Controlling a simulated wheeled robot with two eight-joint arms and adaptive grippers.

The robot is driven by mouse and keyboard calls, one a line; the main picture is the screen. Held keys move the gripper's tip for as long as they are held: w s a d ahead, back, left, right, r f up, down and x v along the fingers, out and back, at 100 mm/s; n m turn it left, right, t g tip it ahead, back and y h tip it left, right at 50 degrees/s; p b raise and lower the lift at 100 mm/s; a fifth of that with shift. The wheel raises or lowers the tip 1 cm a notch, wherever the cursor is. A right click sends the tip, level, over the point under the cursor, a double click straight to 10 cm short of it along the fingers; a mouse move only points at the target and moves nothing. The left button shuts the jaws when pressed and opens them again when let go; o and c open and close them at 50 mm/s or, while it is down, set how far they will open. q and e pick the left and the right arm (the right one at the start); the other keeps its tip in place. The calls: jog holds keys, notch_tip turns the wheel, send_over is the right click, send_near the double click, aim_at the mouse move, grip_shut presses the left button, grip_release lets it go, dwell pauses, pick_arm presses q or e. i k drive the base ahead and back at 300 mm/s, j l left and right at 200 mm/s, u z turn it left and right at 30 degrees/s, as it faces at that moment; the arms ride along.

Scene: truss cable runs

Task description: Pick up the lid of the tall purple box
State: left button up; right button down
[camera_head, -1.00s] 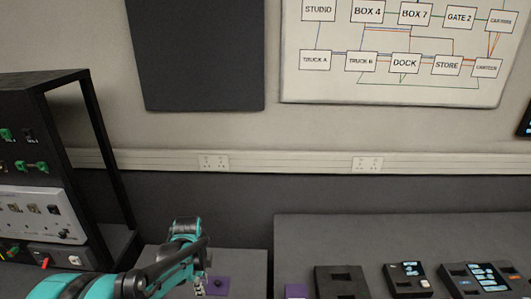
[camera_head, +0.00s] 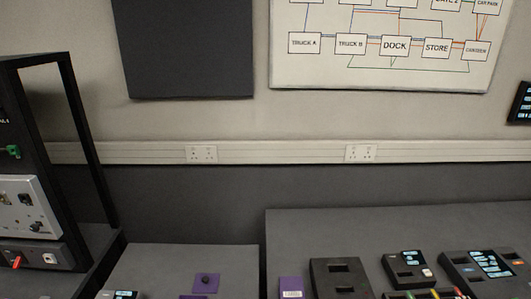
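A flat purple piece with a dark round knob (camera_head: 205,281), looking like a lid, lies on the lower grey surface at the bottom, left of centre. Another purple edge (camera_head: 193,297) shows just below it, cut off by the picture's bottom. A purple box with a pale label (camera_head: 291,286) stands further right on the other grey surface, its lower part cut off. I cannot tell from this view which purple thing is the tall box. Neither of my grippers is in view.
A black rack with panels (camera_head: 30,215) stands at the left. A small screened device (camera_head: 120,295) is at bottom left. The back of the right surface is clear.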

aim_at(205, 283)
jog(key=u, duration=0.9)
